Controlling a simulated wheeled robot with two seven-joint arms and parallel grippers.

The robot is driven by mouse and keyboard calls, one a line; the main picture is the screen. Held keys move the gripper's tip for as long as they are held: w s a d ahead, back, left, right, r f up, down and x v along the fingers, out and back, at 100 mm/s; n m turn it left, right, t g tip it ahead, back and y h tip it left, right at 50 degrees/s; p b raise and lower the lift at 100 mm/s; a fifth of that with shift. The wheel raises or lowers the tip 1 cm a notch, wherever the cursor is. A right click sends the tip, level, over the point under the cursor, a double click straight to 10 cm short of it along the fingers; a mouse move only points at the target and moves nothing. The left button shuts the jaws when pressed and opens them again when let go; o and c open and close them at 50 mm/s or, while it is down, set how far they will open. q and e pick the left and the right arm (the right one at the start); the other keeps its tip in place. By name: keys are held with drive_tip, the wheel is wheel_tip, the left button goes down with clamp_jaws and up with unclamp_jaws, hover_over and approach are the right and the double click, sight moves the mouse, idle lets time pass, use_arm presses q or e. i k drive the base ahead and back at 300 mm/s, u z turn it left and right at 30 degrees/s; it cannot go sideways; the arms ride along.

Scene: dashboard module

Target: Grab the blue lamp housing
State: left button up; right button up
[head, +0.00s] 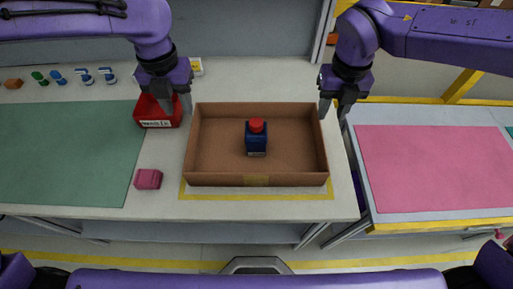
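A blue lamp housing (256,143) with a red top stands upright inside an open cardboard box (209,178), near the middle of its floor. My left gripper (178,112) hangs above the red bin, left of the box, with its fingers apart and nothing visible between them. My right gripper (330,108) hangs at the box's upper right corner, with its fingers apart and nothing visible between them. Neither gripper touches the blue lamp housing.
A red bin (152,123) with a label and a small pink block (148,179) lie left of the box. A green mat (65,150) covers the left. A pink mat (435,167) lies on a separate right table. Small parts line the back left.

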sight(255, 143)
drive_tip(key=k, duration=1)
